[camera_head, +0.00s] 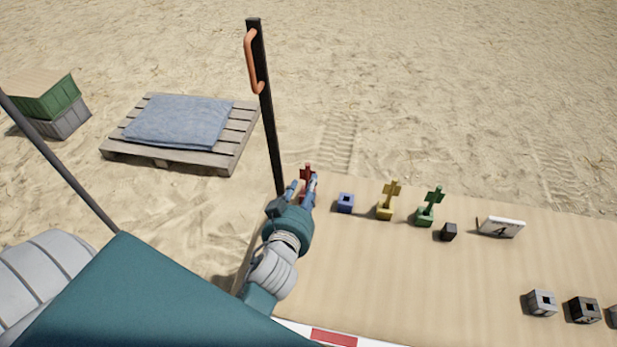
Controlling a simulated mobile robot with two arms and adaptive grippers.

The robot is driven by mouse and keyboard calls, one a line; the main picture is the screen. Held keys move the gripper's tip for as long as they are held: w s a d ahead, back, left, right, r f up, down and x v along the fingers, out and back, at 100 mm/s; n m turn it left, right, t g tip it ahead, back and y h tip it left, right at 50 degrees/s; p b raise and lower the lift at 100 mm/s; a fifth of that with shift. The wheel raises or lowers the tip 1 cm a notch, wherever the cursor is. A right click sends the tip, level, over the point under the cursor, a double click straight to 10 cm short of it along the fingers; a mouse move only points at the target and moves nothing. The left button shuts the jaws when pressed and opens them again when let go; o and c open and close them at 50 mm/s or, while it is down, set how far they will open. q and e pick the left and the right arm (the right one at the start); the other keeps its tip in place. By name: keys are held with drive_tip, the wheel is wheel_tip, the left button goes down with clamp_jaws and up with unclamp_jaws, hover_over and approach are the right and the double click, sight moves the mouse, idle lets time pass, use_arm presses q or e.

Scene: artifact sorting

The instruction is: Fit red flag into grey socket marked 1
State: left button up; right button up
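The red flag (307,171) stands at the far left corner of the table, its lower part mostly hidden by my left gripper (304,184). The gripper's fingers are on either side of the red flag; I cannot tell whether they touch it. A light grey socket (541,303) with a square hole sits at the right near the front. A darker socket (584,310) is beside it, and another is cut off at the right edge. I cannot read a 1 on any of them. My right gripper is not in view.
A blue socket (345,203), yellow flag (386,203), green flag (429,210), small black block (448,232) and white sign (501,227) line the table's back. A dark post (266,110) with an orange handle rises by the left corner. The table's middle is clear.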

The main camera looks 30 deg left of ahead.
sight(309, 175)
use_arm(q)
drive_tip(key=x, duration=0.2)
drive_tip(key=p+x, duration=0.1)
drive_tip(key=x, duration=0.1)
drive_tip(key=p+x, duration=0.1)
drive_tip(key=x, duration=0.1)
drive_tip(key=shift+w+a+r, duration=0.1)
drive_tip(key=shift+a+r, duration=0.1)
drive_tip(key=shift+r, duration=0.1)
drive_tip(key=shift+w+a+f, duration=0.1)
drive_tip(key=shift+w+f, duration=0.05)
drive_tip(key=shift+w, duration=0.15)
drive_tip(key=shift+s, duration=0.1)
clamp_jaws()
